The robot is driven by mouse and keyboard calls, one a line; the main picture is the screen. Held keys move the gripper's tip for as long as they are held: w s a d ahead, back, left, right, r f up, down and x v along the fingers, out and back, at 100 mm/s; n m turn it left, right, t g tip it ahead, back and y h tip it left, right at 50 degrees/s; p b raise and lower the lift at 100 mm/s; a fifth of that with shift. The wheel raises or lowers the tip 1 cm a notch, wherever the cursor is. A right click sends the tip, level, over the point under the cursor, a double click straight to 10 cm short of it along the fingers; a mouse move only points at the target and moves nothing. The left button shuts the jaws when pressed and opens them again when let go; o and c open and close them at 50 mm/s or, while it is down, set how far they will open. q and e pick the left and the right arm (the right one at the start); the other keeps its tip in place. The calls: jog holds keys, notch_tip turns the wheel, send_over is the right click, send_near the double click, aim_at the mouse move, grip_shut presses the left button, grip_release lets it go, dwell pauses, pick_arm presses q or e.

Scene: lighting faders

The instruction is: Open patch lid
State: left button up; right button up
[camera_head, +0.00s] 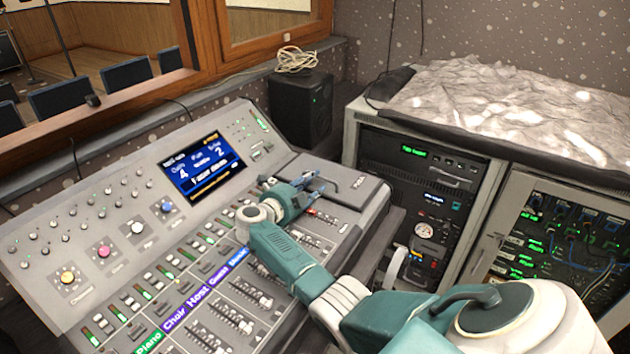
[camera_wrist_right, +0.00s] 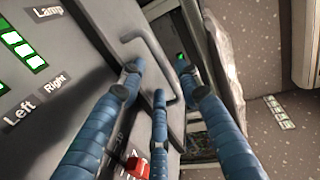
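The patch lid (camera_head: 345,178) is a grey panel with a small pale label at the right end of the mixing console, and it lies closed. My right gripper (camera_head: 312,184) is over the lid's near left part, with its blue fingers pointing right. In the right wrist view, a grey bar handle (camera_wrist_right: 150,58) stands on the lid (camera_wrist_right: 112,22). My right gripper (camera_wrist_right: 158,80) has its fingers spread there, with the handle's near end between them. I cannot tell whether any finger touches the handle. My left gripper is not in view.
The console carries a blue screen (camera_head: 203,165), coloured knobs and rows of faders. A red fader cap (camera_wrist_right: 138,166) is close below my right fingers. A black speaker (camera_head: 300,108) stands behind the lid. Equipment racks (camera_head: 425,185) stand to the right.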

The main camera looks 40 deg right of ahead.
jog(key=shift+x, duration=0.9)
jog(key=shift+c, duration=0.6)
grip_shut()
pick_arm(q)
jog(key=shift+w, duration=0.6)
